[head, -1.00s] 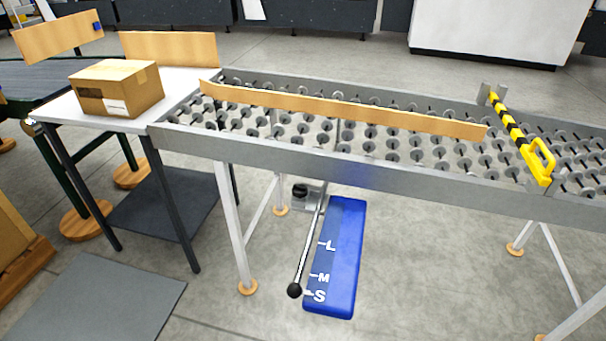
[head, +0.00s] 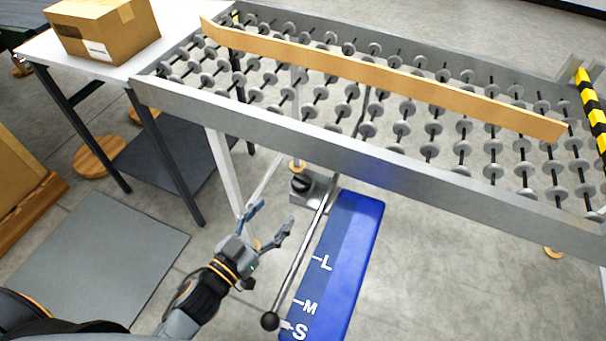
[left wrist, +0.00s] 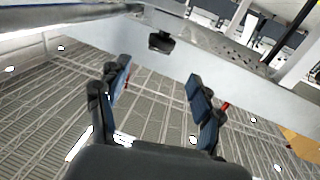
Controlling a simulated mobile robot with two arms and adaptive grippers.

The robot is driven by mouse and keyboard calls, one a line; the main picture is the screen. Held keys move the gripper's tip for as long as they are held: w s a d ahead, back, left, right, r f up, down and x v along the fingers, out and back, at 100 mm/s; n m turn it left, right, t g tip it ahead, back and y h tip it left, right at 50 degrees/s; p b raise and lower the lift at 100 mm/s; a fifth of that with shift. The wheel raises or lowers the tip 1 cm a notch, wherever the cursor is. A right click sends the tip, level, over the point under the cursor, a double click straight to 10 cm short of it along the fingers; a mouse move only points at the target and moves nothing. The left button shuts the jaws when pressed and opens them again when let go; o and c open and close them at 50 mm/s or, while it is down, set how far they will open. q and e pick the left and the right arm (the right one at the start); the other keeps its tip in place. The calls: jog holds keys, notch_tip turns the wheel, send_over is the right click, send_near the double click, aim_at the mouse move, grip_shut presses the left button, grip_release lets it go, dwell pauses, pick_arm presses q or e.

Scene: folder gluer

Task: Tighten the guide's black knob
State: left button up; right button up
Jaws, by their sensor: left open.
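The guide's black knob (head: 300,184) sits on a small grey block below the roller conveyor, at the upper end of a metal lever (head: 303,245) that ends in a black ball. The knob also shows in the left wrist view (left wrist: 160,41), beyond and roughly between the fingertips. My left gripper (head: 272,217) is open and empty. It is below and left of the knob in the head view, apart from it, left of the lever. The left gripper's two fingers (left wrist: 158,76) stand wide apart in the left wrist view. My right gripper is not in view.
A blue panel (head: 343,255) marked L, M and S lies right of the lever. A white conveyor leg (head: 224,165) stands close by. A cardboard box (head: 105,28) rests on the table.

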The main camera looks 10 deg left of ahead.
aim_at(297, 186)
pick_arm(q)
jog(key=p+x, duration=0.1)
jog(key=x, duration=0.9)
jog(key=shift+x, duration=0.85)
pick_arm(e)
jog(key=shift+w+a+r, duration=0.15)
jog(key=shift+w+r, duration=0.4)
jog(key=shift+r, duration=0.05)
pick_arm(q)
jog(key=shift+c, duration=0.2)
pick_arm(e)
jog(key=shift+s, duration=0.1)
pick_arm(q)
jog(key=c, duration=1.1)
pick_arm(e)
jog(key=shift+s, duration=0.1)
